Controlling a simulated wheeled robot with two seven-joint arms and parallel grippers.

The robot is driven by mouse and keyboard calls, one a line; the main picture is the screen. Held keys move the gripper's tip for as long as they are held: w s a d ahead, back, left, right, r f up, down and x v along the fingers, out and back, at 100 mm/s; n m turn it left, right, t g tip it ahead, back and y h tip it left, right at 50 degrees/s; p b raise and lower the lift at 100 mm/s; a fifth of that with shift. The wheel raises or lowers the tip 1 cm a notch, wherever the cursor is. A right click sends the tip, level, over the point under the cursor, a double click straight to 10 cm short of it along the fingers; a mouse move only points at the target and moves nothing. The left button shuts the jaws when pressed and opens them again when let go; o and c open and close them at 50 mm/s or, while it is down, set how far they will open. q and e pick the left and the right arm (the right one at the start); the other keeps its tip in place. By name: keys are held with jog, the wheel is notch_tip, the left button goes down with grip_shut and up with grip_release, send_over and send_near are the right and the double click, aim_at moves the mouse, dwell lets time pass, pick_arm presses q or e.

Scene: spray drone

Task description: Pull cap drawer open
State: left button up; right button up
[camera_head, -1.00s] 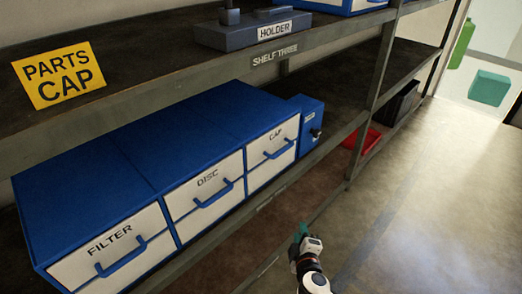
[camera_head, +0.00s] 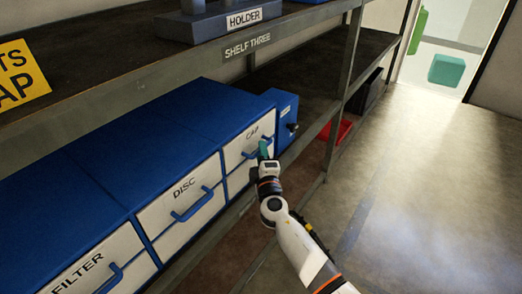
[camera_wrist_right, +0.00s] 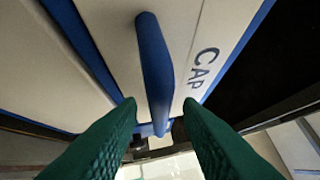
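The cap drawer (camera_head: 236,155) is the white-fronted drawer marked CAP at the right end of the blue cabinet (camera_head: 60,190); it appears shut. Its blue bar handle (camera_wrist_right: 156,70) fills the middle of the right wrist view, with the CAP lettering to its right. My right gripper (camera_head: 264,147) is at the drawer front by the handle. In the right wrist view its green fingers (camera_wrist_right: 162,112) are apart, one on each side of the handle's lower end, with gaps between. My left gripper is out of view.
The disc drawer (camera_head: 165,222) and filter drawer (camera_head: 90,275) sit to the left, with handles standing out. A blue box (camera_head: 285,115) stands just right of the cap drawer. A shelf post (camera_head: 345,80) and red bin (camera_head: 338,130) are farther right. The floor (camera_head: 430,190) is clear.

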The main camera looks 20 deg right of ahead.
jog(key=shift+w+d, duration=0.1)
jog(key=shift+w, duration=0.6)
grip_shut()
